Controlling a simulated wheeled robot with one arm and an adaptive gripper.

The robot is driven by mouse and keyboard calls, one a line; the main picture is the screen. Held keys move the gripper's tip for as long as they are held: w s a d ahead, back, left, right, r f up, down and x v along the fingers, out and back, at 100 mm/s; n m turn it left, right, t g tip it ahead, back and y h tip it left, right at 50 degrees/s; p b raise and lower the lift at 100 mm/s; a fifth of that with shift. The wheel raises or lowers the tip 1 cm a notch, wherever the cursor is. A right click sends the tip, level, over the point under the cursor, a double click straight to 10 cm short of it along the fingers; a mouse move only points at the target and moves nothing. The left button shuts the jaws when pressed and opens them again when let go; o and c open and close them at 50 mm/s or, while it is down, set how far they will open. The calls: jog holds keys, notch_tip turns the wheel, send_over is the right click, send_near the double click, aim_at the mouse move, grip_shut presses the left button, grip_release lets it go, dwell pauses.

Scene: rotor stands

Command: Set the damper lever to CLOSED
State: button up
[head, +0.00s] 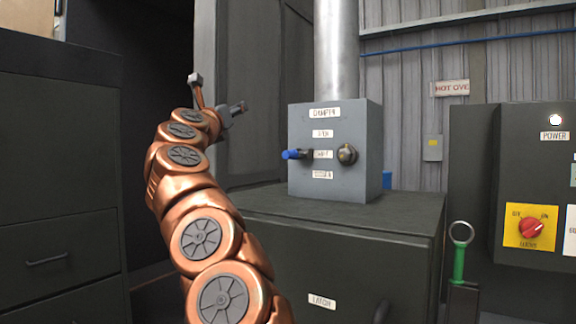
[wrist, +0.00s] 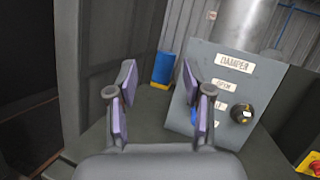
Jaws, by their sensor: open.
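The grey damper box (head: 305,185) stands on a dark cabinet with a metal pipe rising from it. Its labels run from DAMPER at the top down through an upper label, a middle one and a lowest one, small and blurred. The lever has a blue handle (head: 291,154) pointing left, level with the middle label, and a round dark knob (head: 347,154) to the right. My gripper (head: 218,93) is open and empty, left of the box and higher than the handle. In the wrist view, the handle (wrist: 200,126) shows partly hidden behind the right finger, not between the fingers.
A dark drawer cabinet (head: 55,190) stands at the left. A panel with a red knob (head: 531,228) is at the right, near a green-handled ring tool (head: 459,262). A blue and yellow object (wrist: 162,70) stands behind, beyond my fingers. The cabinet top (head: 400,208) before the box is clear.

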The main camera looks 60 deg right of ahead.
aim_at(286, 155)
jog(key=s+d+f+m+g+y, duration=0.2)
jog(key=s+d+f+m+g, duration=0.55)
jog(key=f, duration=0.35)
jog(key=shift+n, duration=0.25)
jog(key=d+p, duration=0.1)
jog(key=d, duration=0.1)
jog(key=d+p, duration=0.1)
jog(key=d, duration=0.1)
jog(key=d+p, duration=0.1)
jog(key=d, duration=0.1)
jog(key=shift+w+d+p, duration=0.25)
jog(key=shift+w+p, duration=0.1)
jog(key=shift+w+d+f+p, duration=0.1)
jog(key=shift+d+f+p, duration=0.1)
jog(key=shift+d+p, duration=0.45)
jog(key=shift+d, duration=0.15)
grip_shut()
